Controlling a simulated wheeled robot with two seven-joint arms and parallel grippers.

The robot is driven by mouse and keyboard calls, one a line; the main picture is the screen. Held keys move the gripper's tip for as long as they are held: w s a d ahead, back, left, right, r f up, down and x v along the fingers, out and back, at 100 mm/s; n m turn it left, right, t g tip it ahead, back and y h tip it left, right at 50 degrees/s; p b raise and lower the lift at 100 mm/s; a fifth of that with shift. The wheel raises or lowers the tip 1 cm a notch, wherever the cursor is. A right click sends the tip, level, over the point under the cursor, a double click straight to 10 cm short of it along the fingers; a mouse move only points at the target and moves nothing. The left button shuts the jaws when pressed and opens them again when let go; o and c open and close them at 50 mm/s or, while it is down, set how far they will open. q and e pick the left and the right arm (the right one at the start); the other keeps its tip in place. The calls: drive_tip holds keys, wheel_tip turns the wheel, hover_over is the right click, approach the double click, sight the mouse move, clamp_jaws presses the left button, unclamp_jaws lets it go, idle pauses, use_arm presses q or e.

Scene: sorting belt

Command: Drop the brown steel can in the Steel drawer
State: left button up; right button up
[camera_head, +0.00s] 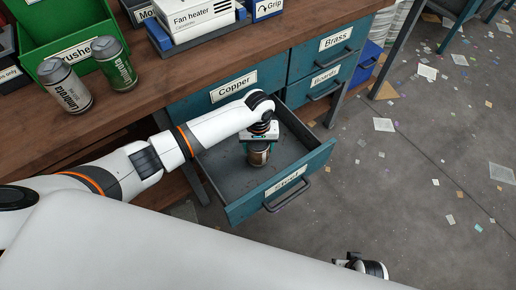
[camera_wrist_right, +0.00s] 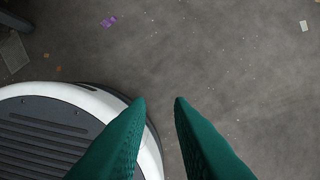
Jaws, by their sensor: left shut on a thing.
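The brown can (camera_head: 258,154) hangs below my left gripper (camera_head: 260,142), inside the outline of the open Steel drawer (camera_head: 232,213). My left gripper is shut on the upper part of the can. I cannot tell whether the can touches the drawer floor. The drawer is teal with a grey inside, and its front label reads Steel. In the right wrist view, my right gripper (camera_wrist_right: 160,100) has its two green fingers apart, with nothing between them, above the floor.
A silver can (camera_head: 64,88) and a green can (camera_head: 116,66) stand on the wooden workbench (camera_head: 150,80) beside a green bin (camera_head: 60,25). Shut drawers labelled Copper (camera_head: 215,103), Brass (camera_head: 310,58) and Boards (camera_head: 305,88) are close by. Scraps litter the grey floor.

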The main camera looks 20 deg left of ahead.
use_arm(q)
drive_tip(key=shift+f, duration=0.55)
use_arm(e)
drive_tip(key=shift+w+r, duration=0.15)
drive_tip(key=shift+r, duration=0.4)
use_arm(q)
drive_tip(key=shift+f, duration=0.55)
drive_tip(key=o, duration=1)
drive_tip(key=shift+c, duration=0.2)
use_arm(e)
drive_tip(key=shift+f, duration=0.15)
use_arm(q)
drive_tip(key=shift+r, duration=0.1)
